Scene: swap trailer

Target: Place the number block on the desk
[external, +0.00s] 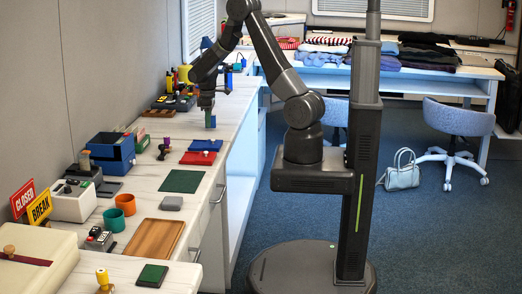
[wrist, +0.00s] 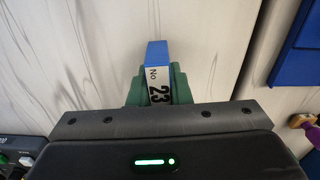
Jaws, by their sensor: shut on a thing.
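The number block (wrist: 157,70) is blue with a white label reading "No 23". It sits between the green fingertips of my gripper (wrist: 158,88) in the wrist view. In the external view my gripper (external: 208,107) points down over the far part of the long pale desk (external: 165,131), shut on the block (external: 211,122). The block is upright at the desk surface, but I cannot tell whether it touches. The lower part of the block is hidden by my gripper in the wrist view.
Dark devices (external: 177,102) stand to the left. Bare surface surrounds the block. Folded clothes (external: 330,45) lie on the back table.

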